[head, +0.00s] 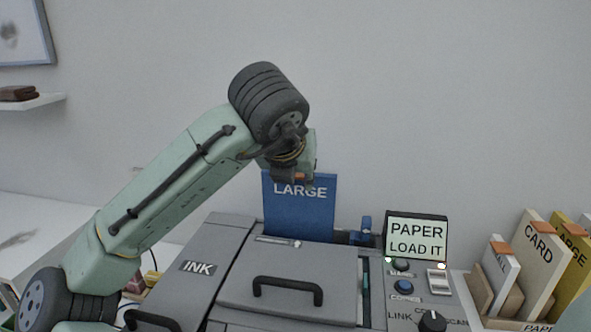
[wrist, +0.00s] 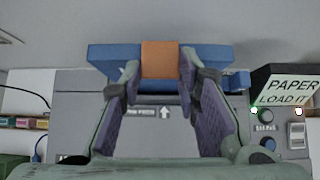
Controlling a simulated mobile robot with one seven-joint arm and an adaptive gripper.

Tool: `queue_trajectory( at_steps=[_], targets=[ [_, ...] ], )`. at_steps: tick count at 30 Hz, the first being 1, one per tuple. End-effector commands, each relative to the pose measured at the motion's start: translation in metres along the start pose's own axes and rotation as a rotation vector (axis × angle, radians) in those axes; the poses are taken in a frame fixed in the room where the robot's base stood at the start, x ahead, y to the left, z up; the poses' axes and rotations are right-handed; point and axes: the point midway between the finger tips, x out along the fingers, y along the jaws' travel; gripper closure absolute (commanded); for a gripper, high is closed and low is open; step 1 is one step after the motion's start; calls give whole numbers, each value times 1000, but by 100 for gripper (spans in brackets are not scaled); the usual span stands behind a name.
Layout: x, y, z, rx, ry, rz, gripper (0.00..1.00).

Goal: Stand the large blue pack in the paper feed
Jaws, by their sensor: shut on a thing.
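The large blue pack (head: 300,215), labelled LARGE, is upright at the back of the grey printer. Its lower edge is hidden behind the printer's top, so I cannot tell how deep it sits in the paper feed (head: 350,237). My gripper (head: 292,178) is above the pack's top edge, shut on its orange tab. In the wrist view, the fingers (wrist: 160,72) are on either side of the tab (wrist: 160,59), with the pack's blue top edge (wrist: 108,58) reaching out on both sides. A small blue guide (head: 366,229) stands right of the pack.
The printer's screen (head: 417,238) reads PAPER LOAD IT. Its lid (head: 285,285) with a dark handle is closed in front. At right, a rack holds a CARD pack (head: 540,262) and a yellow LARGE pack (head: 570,262).

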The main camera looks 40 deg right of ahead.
Motion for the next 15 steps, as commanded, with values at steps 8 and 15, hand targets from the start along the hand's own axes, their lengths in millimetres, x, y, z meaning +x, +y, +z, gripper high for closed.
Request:
queue_trajectory(
  at_steps=[8, 15],
  targets=[
    [13, 0, -13, 0, 0, -1, 95],
    [23, 0, -22, 0, 0, 0, 95]
  ],
)
